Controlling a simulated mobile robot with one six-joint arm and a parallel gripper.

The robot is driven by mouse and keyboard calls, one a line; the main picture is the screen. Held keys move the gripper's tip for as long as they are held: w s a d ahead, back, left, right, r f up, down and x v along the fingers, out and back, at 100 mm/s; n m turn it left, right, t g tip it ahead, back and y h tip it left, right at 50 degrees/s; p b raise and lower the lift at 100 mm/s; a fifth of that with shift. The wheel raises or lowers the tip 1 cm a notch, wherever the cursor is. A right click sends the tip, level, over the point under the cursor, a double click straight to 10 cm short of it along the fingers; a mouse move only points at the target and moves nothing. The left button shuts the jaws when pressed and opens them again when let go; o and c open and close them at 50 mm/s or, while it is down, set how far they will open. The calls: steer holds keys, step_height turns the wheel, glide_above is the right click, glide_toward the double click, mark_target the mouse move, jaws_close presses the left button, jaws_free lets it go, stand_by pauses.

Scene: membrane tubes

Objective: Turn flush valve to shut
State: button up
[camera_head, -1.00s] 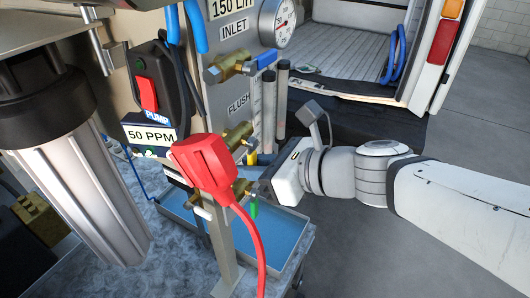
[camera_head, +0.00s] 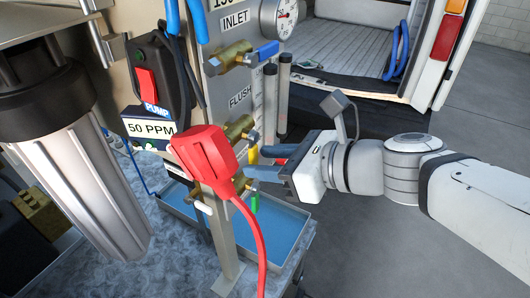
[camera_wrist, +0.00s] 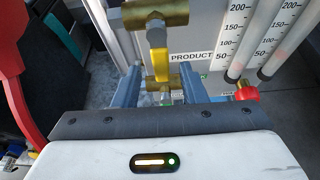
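The flush valve is a brass valve (camera_head: 240,128) below the FLUSH label (camera_head: 240,98) on the grey panel. Its yellow handle (camera_head: 252,156) is partly hidden by a red plug in the head view. In the wrist view the yellow handle (camera_wrist: 157,48) hangs down from the brass body (camera_wrist: 155,14). My gripper (camera_head: 262,163) is at the right of the panel, with its blue fingers apart and pointing at the handle. In the wrist view my gripper (camera_wrist: 160,80) is open, and the handle shows between the fingers; I cannot tell whether either finger touches it.
The red plug (camera_head: 203,158) and its cable stand close in front of the valve. The inlet valve (camera_head: 232,57) with a blue handle is above, beside clear tubes (camera_head: 276,95). A brass fitting (camera_wrist: 162,83) and red knob (camera_wrist: 246,91) lie below. A blue-lined tray (camera_head: 282,232) is underneath.

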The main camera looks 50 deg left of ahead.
steer(key=v, duration=0.4)
steer(key=shift+d+r+b, duration=0.15)
steer(key=shift+d+b, duration=0.15)
steer(key=shift+d, duration=0.05)
steer(key=w+d+f+n+t+h+b, duration=0.25)
steer(key=w+d+f+n, duration=0.2)
steer(key=d+f, duration=0.4)
steer(key=w+d+f+n+t+h+b, duration=0.2)
steer(key=w+d+f+n+t+h, duration=0.25)
steer(key=d, duration=0.65)
steer(key=d+f+n+h+b, duration=0.1)
steer(key=d+f+n+h, duration=0.2)
steer(key=d, duration=0.6)
steer(key=d+f+n+h+b, duration=0.1)
steer(key=d+f+n+h, duration=0.2)
steer(key=d, duration=0.6)
steer(key=shift+x, duration=1.05)
steer(key=shift+d, duration=0.15)
